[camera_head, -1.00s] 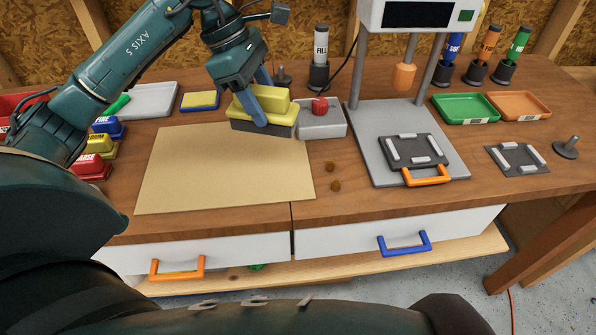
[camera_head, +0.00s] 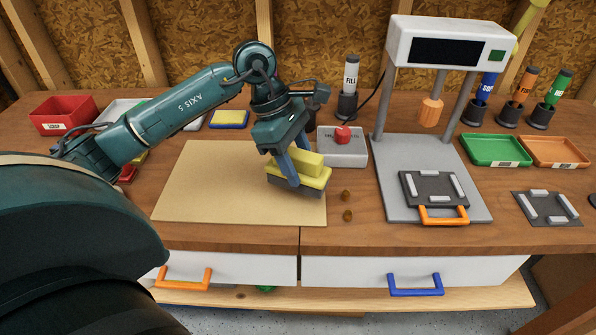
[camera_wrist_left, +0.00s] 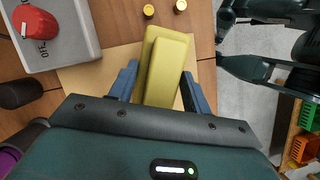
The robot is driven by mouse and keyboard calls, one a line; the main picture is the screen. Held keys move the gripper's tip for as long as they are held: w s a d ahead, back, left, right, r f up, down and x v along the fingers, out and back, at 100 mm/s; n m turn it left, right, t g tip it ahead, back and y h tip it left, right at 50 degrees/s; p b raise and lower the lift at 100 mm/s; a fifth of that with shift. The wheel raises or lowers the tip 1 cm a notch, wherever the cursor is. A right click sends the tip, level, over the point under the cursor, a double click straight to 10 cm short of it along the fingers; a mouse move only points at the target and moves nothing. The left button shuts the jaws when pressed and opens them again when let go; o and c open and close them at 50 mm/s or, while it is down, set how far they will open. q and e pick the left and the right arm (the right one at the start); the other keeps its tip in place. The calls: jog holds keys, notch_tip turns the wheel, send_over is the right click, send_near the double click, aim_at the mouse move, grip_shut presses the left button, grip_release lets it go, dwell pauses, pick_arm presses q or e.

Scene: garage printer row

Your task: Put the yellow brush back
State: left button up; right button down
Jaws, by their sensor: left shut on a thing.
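The yellow brush (camera_head: 301,172) has a yellow block handle and a dark grey bristle base. My left gripper (camera_head: 290,168) is shut on its handle, with one blue-grey finger across the near side. The brush is over the right part of the tan mat (camera_head: 205,185); I cannot tell whether its bristles touch the mat. In the left wrist view the brush (camera_wrist_left: 164,70) sits between the two fingers (camera_wrist_left: 160,85). My right gripper is not in view.
The press stand (camera_head: 395,190) is to the right. A blue-yellow sponge (camera_head: 229,119) lies behind the mat.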

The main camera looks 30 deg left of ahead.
pick_arm(q)
notch_tip(320, 180, down, 3)
jog(key=shift+r, duration=0.2)
jog(key=shift+f, duration=0.3)
jog(key=o, duration=0.9)
jog(key=shift+o, duration=0.2)
